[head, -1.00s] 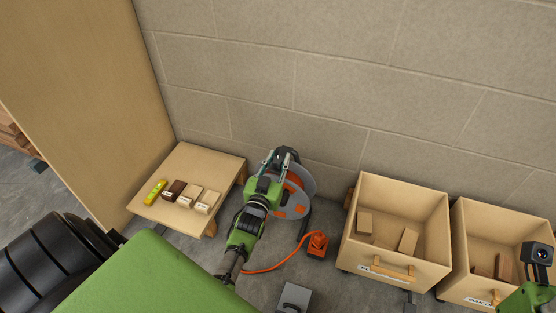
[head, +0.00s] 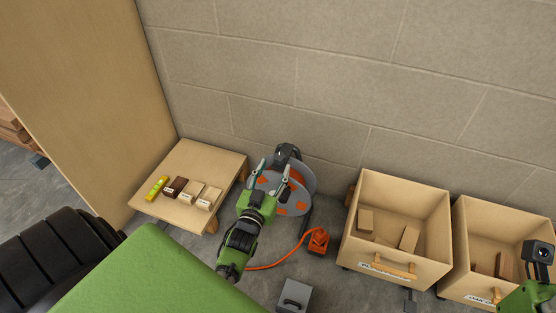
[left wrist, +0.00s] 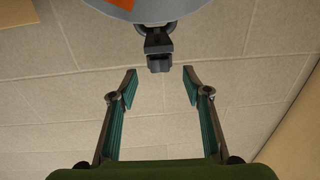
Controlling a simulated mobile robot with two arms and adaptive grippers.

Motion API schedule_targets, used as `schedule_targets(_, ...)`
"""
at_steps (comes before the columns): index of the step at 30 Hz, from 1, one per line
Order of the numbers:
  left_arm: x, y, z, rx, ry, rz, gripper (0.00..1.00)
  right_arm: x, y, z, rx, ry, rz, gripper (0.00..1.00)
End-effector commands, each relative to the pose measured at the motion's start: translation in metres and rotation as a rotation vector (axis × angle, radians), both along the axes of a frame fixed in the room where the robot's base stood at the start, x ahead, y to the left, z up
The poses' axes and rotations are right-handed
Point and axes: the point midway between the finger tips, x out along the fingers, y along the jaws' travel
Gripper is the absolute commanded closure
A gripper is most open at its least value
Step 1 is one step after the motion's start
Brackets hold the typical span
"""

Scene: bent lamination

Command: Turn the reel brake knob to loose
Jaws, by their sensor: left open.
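The cable reel (head: 306,180) stands on the floor by the wall, a grey disc with orange patches. A dark grey block (head: 287,151) sits at its top. In the left wrist view a dark block on a stem (left wrist: 159,48) shows below the grey disc edge (left wrist: 150,10); I cannot tell for sure that it is the brake knob, or its setting. My left gripper (head: 274,167) is open and empty in front of the reel, covering part of it. In the left wrist view its fingertips (left wrist: 160,82) point toward the block, apart from it.
An orange cable (head: 285,262) runs to an orange box (head: 318,241). A low wooden table (head: 165,207) with small blocks stands left. Two wooden crates (head: 435,240) (head: 540,217) stand right. A grey box (head: 294,295) lies in front. The block wall is close behind.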

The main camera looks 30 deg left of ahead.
Motion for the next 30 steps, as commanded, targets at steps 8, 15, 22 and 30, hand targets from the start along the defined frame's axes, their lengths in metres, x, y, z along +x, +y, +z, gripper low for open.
schedule_targets(8, -0.047, -0.014, 0.000, -0.001, 0.000, 0.000, 0.56, 0.000, 0.000, 0.000, 0.000, -0.001, 0.000, 0.60)
schedule_targets(15, -0.057, -0.017, 0.001, 0.000, -0.003, 0.000, 0.56, 0.000, 0.000, 0.000, 0.001, -0.002, 0.000, 0.60)
schedule_targets(22, -0.057, -0.017, 0.001, 0.000, -0.002, 0.000, 0.56, 0.000, 0.000, 0.000, 0.001, -0.002, 0.000, 0.60)
schedule_targets(30, -0.057, -0.017, 0.002, 0.001, -0.005, -0.001, 0.56, 0.000, 0.000, 0.001, 0.001, -0.002, 0.000, 0.60)
